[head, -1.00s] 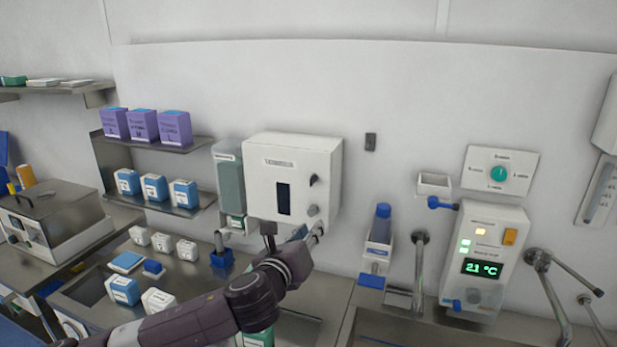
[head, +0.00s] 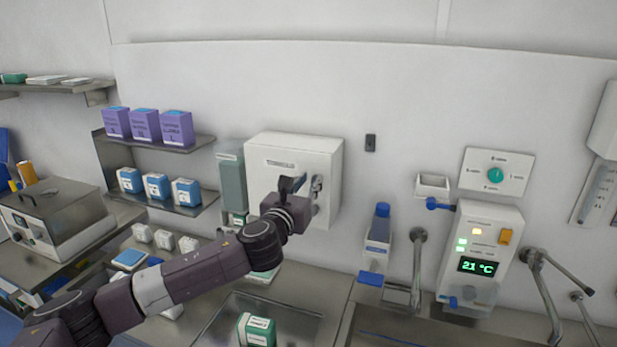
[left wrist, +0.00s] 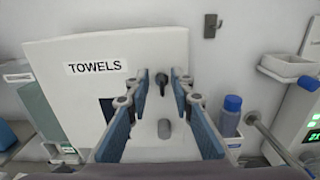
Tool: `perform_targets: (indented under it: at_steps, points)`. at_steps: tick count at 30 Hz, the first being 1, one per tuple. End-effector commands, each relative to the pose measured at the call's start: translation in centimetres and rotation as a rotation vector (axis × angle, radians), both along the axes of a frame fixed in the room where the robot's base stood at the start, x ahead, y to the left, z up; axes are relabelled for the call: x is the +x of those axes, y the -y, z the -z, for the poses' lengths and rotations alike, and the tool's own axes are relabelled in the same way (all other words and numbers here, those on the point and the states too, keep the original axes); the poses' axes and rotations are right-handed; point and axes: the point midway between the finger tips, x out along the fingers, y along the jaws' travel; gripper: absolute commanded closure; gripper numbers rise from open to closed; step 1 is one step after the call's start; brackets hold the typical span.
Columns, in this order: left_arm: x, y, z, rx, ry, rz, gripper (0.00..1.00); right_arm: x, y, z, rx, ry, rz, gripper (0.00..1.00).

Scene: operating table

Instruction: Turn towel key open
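The white towel dispenser (head: 310,155) is mounted on the wall in the middle of the head view. In the left wrist view its front (left wrist: 85,85) bears a "TOWELS" label and a dark slot. The dark towel key (left wrist: 163,84) sticks out of its front, with a grey knob (left wrist: 164,128) below it. My left gripper (head: 302,184) is raised in front of the dispenser. In the left wrist view my left gripper (left wrist: 152,78) is open, its fingertips on either side of the key, with gaps showing. My right gripper is not in view.
Shelves with purple boxes (head: 145,125) and blue-white boxes (head: 157,187) are to the left. A blue-capped bottle (head: 381,225) and a temperature unit (head: 482,255) stand to the right.

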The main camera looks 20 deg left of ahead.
Motion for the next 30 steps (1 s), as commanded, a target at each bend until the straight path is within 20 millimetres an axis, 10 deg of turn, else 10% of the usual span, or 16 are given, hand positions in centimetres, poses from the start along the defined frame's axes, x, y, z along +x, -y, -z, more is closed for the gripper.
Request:
perform_targets:
  at_steps: [14, 20, 30]
  points:
    - [1.00, 0.06, 0.08, 0.000, -0.001, 0.001, 0.78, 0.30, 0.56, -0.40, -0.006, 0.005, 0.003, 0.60]
    - [0.99, 0.05, 0.07, 0.000, -0.001, 0.000, 0.99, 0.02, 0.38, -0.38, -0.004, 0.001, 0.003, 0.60]
    - [0.99, -0.03, 0.08, -0.006, -0.001, -0.001, 1.00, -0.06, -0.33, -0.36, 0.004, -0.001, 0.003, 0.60]
